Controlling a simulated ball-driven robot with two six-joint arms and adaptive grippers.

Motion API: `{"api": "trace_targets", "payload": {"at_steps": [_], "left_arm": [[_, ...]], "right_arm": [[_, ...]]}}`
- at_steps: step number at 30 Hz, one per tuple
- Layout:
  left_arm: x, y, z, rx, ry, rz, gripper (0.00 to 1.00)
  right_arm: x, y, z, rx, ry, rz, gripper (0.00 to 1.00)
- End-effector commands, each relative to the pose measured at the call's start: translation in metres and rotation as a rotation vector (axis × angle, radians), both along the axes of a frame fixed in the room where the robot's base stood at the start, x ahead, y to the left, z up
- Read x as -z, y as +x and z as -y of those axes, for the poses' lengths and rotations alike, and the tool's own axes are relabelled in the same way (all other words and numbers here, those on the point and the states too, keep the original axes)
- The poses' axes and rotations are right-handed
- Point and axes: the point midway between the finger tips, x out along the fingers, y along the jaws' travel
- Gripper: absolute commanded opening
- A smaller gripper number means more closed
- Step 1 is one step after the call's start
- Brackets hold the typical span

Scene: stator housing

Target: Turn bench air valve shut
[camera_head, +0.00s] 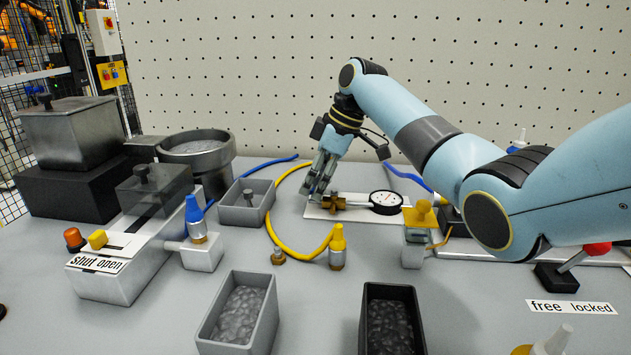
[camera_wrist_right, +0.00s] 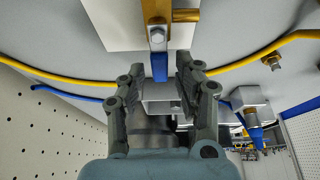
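The bench air valve (camera_head: 334,202) is a small brass body on a white plate, left of a round dial gauge (camera_head: 386,201). In the right wrist view its steel lever (camera_wrist_right: 157,34) has a blue grip (camera_wrist_right: 159,68) pointing down toward my right gripper (camera_wrist_right: 155,85). The gripper's two fingers stand apart, one on each side of the blue grip, with a gap visible at least on the left. In the head view the right gripper (camera_head: 318,187) reaches down at the left end of the white plate, and its fingers hide the lever. My left gripper is not in view.
A yellow hose (camera_head: 272,220) curves left of the plate, and a blue hose (camera_head: 260,167) lies behind it. A grey bin (camera_head: 246,202) and a yellow-topped bottle (camera_head: 337,247) stand nearby. Two part bins (camera_head: 207,335) (camera_head: 366,335) stand at the front.

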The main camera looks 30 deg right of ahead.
Motion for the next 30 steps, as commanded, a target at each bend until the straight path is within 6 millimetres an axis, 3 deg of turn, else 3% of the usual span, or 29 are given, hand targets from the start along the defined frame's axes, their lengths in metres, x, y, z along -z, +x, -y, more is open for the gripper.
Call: {"api": "trace_targets", "payload": {"at_steps": [1, 7, 22, 30], "left_arm": [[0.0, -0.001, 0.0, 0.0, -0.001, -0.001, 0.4], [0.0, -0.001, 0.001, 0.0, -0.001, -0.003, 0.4], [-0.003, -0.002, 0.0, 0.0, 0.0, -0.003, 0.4], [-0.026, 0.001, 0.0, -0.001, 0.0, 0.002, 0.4]], "right_arm": [[0.0, 0.0, 0.0, 0.0, 0.0, 0.0, 0.25], [0.0, 0.0, 0.0, 0.0, 0.0, 0.0, 0.0], [-0.001, 0.0, 0.001, 0.013, 0.0, -0.001, 0.0], [-0.005, 0.003, 0.003, 0.125, 0.0, -0.002, 0.0]]}}
